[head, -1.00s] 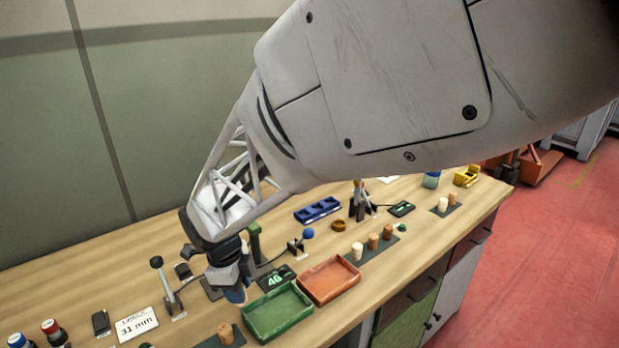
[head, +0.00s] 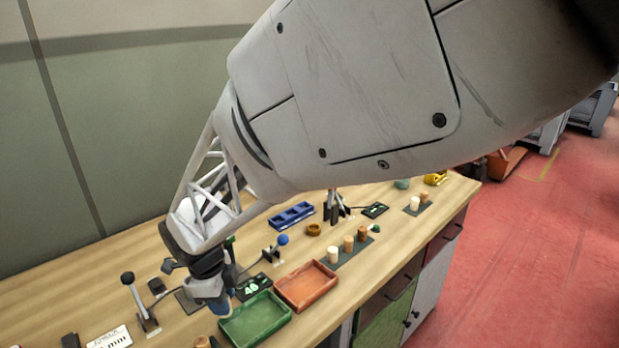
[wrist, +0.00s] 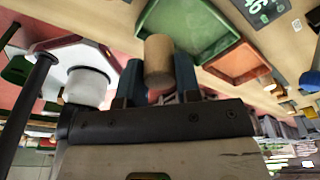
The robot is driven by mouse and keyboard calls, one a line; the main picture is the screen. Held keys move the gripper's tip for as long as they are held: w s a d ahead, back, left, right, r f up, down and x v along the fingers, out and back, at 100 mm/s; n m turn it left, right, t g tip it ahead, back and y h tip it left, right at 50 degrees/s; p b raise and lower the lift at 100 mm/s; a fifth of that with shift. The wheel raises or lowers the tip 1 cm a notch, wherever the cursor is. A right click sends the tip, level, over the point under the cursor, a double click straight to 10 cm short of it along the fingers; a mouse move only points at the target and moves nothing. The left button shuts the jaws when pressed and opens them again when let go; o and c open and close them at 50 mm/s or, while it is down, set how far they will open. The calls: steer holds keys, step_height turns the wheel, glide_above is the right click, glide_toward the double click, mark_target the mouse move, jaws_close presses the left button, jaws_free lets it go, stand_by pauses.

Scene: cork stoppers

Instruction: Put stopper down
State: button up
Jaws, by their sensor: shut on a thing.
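My gripper (wrist: 159,82) is shut on a tan cork stopper (wrist: 158,58), held between its two blue fingers in the wrist view. In the head view my gripper (head: 220,304) hangs low over the bench, just left of the green tray (head: 246,336); the held stopper cannot be made out there. The green tray also shows beyond the stopper in the wrist view (wrist: 205,42). The stopper looks clear of the tray. The orange tray (head: 307,287) lies right of the green one.
A black-knobbed lever (head: 135,300) stands left of my gripper, and a blue-knobbed lever (head: 280,242) behind the trays. A display (head: 252,287) reads 46. Several stoppers stand on a dark strip (head: 340,257) at the right. A blue rack (head: 291,215) lies behind. A white cylinder (wrist: 88,88) shows in the wrist view.

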steer(key=d+f, duration=0.1)
steer(key=d, duration=1)
steer(key=d+f, duration=0.2)
steer(key=d, duration=0.9)
steer(key=shift+w+f, duration=0.3)
steer(key=w+a, duration=0.1)
steer(key=w, duration=0.4)
steer(key=w+a+f, duration=0.1)
steer(key=w+a, duration=0.1)
steer(key=w, duration=0.3)
steer(key=w+a, duration=0.2)
steer(key=w, duration=0.3)
steer(key=shift+w+a+f, duration=0.1)
steer(key=shift+a+f, duration=0.05)
steer(key=shift+f, duration=0.1)
steer(key=shift+f, duration=1.75)
steer(key=shift+f, duration=0.1)
